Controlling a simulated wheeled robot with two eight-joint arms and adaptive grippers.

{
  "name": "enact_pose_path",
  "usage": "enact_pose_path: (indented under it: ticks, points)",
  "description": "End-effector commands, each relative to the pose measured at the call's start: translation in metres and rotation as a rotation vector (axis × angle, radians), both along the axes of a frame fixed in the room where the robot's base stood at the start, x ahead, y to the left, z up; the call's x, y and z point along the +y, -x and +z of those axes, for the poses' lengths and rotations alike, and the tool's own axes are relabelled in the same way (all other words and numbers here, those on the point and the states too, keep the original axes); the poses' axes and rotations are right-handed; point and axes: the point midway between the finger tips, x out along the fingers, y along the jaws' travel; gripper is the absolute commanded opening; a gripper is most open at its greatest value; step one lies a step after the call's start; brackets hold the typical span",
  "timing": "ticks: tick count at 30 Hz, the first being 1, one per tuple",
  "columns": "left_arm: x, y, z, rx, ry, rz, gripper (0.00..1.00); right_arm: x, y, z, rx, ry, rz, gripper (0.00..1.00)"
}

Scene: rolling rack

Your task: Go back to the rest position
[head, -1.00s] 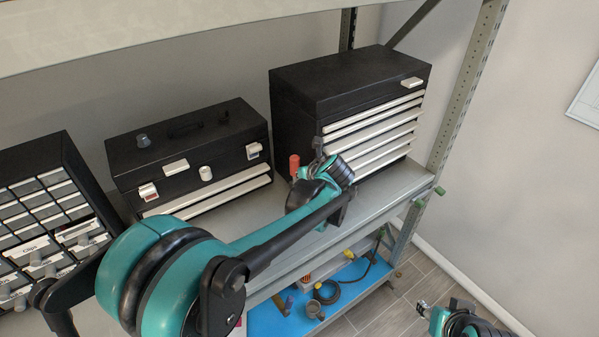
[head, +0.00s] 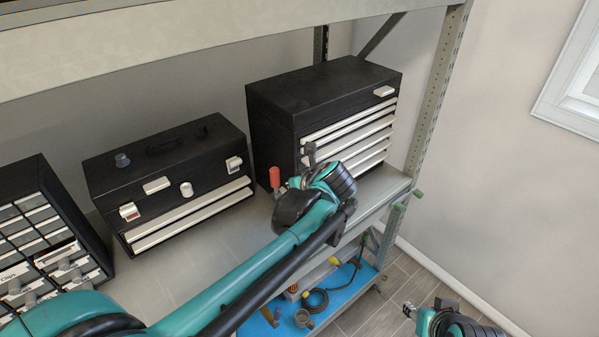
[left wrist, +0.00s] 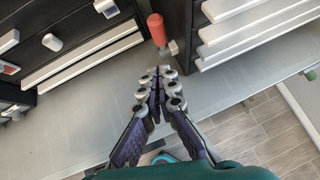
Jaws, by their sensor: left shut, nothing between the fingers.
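My left gripper (head: 311,153) is at the end of the teal arm that crosses the head view, in front of the large black tool chest (head: 288,135). In the left wrist view its fingers (left wrist: 162,75) are together with nothing between them. The fingertips appear close to a red-handled tool (left wrist: 157,30), which also shows in the head view (head: 275,178); I cannot tell whether they touch. My right gripper (head: 408,309) is at the lower right of the head view, over the floor, too small to tell its state.
A smaller black toolbox (head: 110,190) and a drawer organizer (head: 70,225) stand left on the grey shelf (head: 235,225). An upper shelf (head: 180,40) runs overhead. A rack post (head: 437,90) stands at right. Below, a blue shelf (head: 345,302) holds a cable and small items.

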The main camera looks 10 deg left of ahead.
Motion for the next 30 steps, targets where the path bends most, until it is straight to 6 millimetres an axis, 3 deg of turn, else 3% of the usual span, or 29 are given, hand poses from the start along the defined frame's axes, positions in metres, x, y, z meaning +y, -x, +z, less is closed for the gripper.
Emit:
enact_pose_path:
  ticks: [5, 8, 10, 16, 21, 25, 30]
  points:
    - [0.002, 0.003, -0.003, -0.010, 0.022, 0.018, 0.00, 0.000, 0.000, -0.003, 0.000, 0.000, 0.000, 0.40]
    - [0.009, 0.019, -0.018, -0.055, 0.131, 0.106, 0.00, 0.000, 0.000, -0.015, 0.000, 0.000, 0.000, 0.40]
    - [0.017, 0.040, -0.037, -0.114, 0.277, 0.227, 0.00, 0.000, 0.000, -0.030, 0.000, 0.000, 0.000, 0.40]
    - [0.033, 0.118, -0.110, -0.329, 0.841, 0.758, 0.00, 0.000, 0.000, -0.079, 0.000, 0.000, 0.000, 0.40]
    - [0.031, 0.177, -0.173, -0.485, 1.293, 1.275, 0.00, 0.000, 0.000, -0.117, 0.000, 0.000, 0.000, 0.40]
    - [0.026, 0.207, -0.210, -0.561, 1.547, 1.616, 0.00, 0.000, 0.000, -0.137, 0.000, 0.000, 0.000, 0.40]
    - [0.019, 0.226, -0.234, -0.604, 1.717, 1.879, 0.00, 0.000, 0.000, -0.148, 0.000, 0.000, 0.000, 0.40]
